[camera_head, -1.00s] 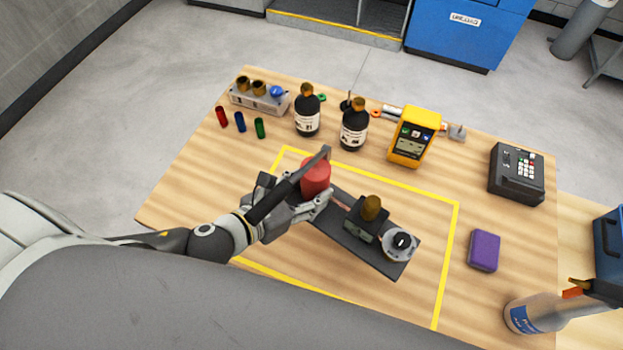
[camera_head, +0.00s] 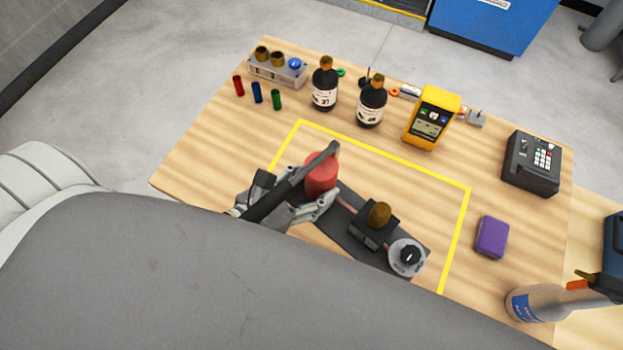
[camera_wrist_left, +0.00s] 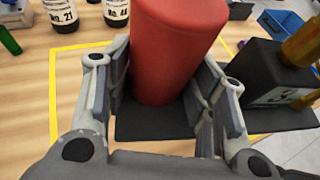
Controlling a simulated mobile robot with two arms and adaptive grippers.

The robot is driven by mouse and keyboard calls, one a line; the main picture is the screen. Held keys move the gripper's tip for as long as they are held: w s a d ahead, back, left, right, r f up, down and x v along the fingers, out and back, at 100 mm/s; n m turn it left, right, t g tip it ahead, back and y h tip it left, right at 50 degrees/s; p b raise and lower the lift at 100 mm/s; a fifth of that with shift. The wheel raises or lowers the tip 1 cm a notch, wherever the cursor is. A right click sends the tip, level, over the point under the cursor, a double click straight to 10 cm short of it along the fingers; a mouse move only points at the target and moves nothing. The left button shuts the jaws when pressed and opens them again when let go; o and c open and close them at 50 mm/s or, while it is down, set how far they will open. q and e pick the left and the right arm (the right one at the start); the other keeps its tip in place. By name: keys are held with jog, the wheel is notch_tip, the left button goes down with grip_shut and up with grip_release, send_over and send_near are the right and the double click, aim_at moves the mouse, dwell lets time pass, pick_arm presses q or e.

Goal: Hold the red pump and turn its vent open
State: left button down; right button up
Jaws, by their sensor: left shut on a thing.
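The red pump (camera_head: 321,176) is an upright red cylinder on a dark base plate (camera_head: 345,235). My left gripper (camera_head: 316,196) is shut on the red cylinder. In the left wrist view, its fingers (camera_wrist_left: 165,95) stand on both sides of the pump (camera_wrist_left: 170,45). A black block with a brass knob (camera_head: 380,214) and a round silver dial with a black knob (camera_head: 407,257) sit further along the plate. I cannot tell how far the vent is turned. My right gripper is out of view.
A yellow line (camera_head: 395,158) frames the work area. Black bottles (camera_head: 325,85), a yellow meter (camera_head: 432,118) and small coloured tubes (camera_head: 257,92) stand behind. A purple block (camera_head: 491,237), keypad box (camera_head: 531,162) and plastic bottle (camera_head: 538,303) are at right. My body hides the table's near side.

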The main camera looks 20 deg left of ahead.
pick_arm(q)
jog(key=shift+w+d+r, duration=0.1)
jog(key=shift+w+r, duration=0.05)
jog(key=shift+r, duration=0.2)
